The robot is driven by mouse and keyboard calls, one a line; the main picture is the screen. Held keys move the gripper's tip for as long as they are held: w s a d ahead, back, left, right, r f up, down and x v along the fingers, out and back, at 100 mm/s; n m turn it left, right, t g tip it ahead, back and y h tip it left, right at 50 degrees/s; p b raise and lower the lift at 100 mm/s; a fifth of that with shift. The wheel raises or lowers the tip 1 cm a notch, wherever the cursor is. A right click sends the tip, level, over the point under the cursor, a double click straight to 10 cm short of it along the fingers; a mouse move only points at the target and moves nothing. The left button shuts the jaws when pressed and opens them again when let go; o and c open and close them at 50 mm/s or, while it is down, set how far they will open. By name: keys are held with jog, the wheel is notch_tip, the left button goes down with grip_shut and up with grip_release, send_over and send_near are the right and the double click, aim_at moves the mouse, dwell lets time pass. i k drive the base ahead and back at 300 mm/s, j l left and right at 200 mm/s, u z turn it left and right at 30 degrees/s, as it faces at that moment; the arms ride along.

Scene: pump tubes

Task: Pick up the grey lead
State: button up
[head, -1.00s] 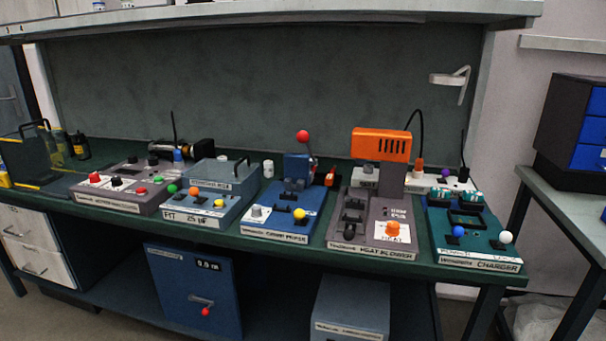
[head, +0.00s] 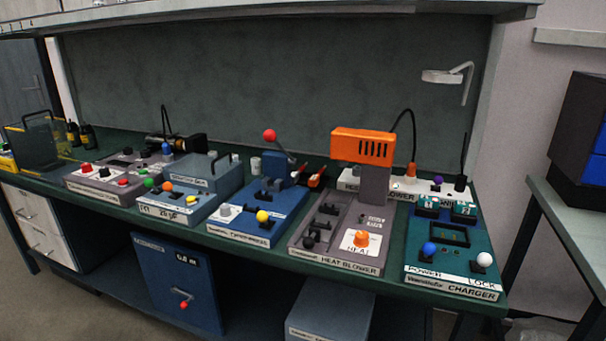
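I cannot pick out a grey lead in the head view. A black cable (head: 402,115) arches from behind the orange heat blower (head: 362,144) down to an orange plug (head: 411,172) on the power strip behind it. Small red-orange pieces (head: 316,178) show beside the blue crimp press (head: 270,209); they are too small to make out. The teal charger (head: 452,248) at the right end has two light teal pieces with white marks (head: 445,208) in its back part. My gripper is not in view.
The devices stand in a row on a green bench (head: 408,300). A grey-blue box (head: 206,172) and a black-handled bin (head: 38,140) stand further left. A shelf overhangs the bench, with a small lamp (head: 445,75) at right. A second table (head: 550,200) stands at right.

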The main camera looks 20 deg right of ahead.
aim_at(294, 175)
jog(key=l, duration=0.55)
jog(key=k+l, duration=0.15)
jog(key=l, duration=1)
jog(key=k+l+u, duration=0.1)
jog(key=l, duration=0.45)
